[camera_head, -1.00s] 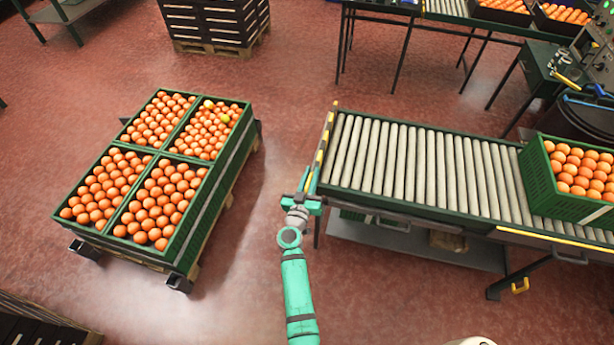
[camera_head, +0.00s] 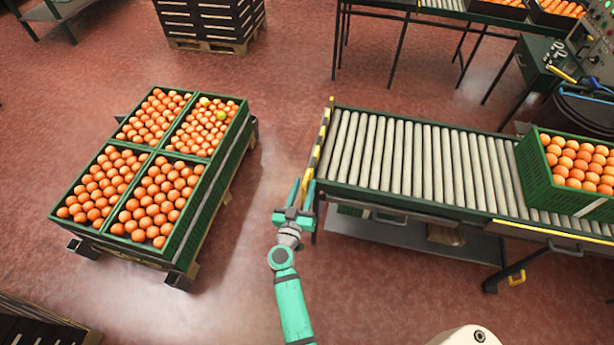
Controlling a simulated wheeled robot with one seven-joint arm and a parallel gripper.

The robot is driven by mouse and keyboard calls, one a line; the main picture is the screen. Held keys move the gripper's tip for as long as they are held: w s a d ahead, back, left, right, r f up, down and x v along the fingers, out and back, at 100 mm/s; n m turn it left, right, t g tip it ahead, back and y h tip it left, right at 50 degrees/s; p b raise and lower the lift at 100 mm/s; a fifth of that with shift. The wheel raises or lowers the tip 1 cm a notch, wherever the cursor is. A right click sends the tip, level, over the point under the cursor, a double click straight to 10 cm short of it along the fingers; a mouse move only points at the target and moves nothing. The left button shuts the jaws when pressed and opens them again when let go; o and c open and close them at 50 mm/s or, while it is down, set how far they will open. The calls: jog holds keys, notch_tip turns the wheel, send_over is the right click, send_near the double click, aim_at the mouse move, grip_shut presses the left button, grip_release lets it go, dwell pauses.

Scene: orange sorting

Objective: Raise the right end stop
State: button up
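A yellow-and-black striped end stop (camera_head: 322,140) runs along the left end of the roller conveyor (camera_head: 420,165); it is the only end stop I can make out. It sits about level with the rollers or slightly above; its exact height is hard to tell. My green gripper (camera_head: 301,188) is at the near end of this stop, just left of the conveyor's near left corner. Its two fingers point away from me and stand apart, with floor showing between them. The right finger is close to the stop; whether they touch is unclear.
A green crate of oranges (camera_head: 537,178) stands on the conveyor's right part. A pallet with several orange-filled crates (camera_head: 200,215) stands on the floor to the left. Open floor (camera_head: 240,275) lies between pallet and conveyor. The rollers left of the crate are empty.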

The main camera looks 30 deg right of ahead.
jog(key=shift+v, duration=1.7)
jog(key=shift+s+a, duration=0.15)
jog(key=shift+s, duration=0.2)
jog(key=s+a+r+n+y, duration=0.2)
jog(key=s+a+r+y, duration=0.1)
jog(key=s+a, duration=0.5)
jog(key=s+a+r+n+t+y, duration=0.1)
jog(key=s+a+r+y, duration=0.3)
jog(key=s+a, duration=0.4)
jog(key=s+a+r+n+t+y, duration=0.1)
jog(key=s+a+r+n+y, duration=0.2)
jog(key=s+a, duration=0.5)
jog(key=s+r+y, duration=0.1)
jog(key=s+y, duration=0.1)
jog(key=s, duration=0.8)
jog(key=shift+y, duration=0.3)
jog(key=shift+s+a, duration=0.1)
